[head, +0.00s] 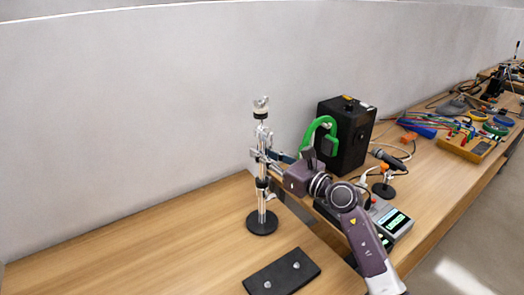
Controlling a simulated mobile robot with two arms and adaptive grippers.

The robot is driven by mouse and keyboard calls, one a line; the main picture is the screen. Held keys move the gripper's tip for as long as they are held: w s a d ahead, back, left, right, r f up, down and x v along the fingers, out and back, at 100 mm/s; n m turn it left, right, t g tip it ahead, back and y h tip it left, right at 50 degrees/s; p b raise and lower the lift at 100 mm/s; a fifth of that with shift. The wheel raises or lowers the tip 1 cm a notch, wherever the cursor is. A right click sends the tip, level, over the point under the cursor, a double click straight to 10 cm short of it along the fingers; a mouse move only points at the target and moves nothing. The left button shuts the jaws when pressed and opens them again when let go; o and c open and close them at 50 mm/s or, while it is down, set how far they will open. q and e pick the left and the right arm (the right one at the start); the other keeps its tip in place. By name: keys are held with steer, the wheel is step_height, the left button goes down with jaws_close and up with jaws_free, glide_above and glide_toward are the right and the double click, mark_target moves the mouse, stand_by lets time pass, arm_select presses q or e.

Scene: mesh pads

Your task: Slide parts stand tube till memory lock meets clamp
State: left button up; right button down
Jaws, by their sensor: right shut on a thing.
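The parts stand (262,221) stands upright on a round black base on the wooden bench. Its chrome tube rises to a silver top piece (261,103) with a black collar under it. A clamp with side fittings sits around mid-height, and a dark collar (262,183) shows lower on the tube. I cannot tell which collar is the memory lock. My right gripper (268,157) reaches in from the right and is shut on the stand's tube at about mid-height. The fingers partly hide the tube and clamp there. My left gripper is not in view.
A black plate with two silver knobs (283,273) lies in front of the stand. A black box (352,132), a green clamp-like item (318,130), a microphone (390,160) and a device with lit displays (393,222) are to the right. The bench left of the stand is clear.

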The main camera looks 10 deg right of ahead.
steer(key=shift+f, duration=0.35)
steer(key=c, duration=2.2)
jaws_free()
steer(key=o, duration=0.3)
steer(key=shift+r, duration=0.1)
steer(key=shift+s+d, duration=0.1)
steer(key=shift+s, duration=0.05)
steer(key=v, duration=1.1)
steer(key=shift+s+d, duration=0.25)
steer(key=shift+s, duration=0.05)
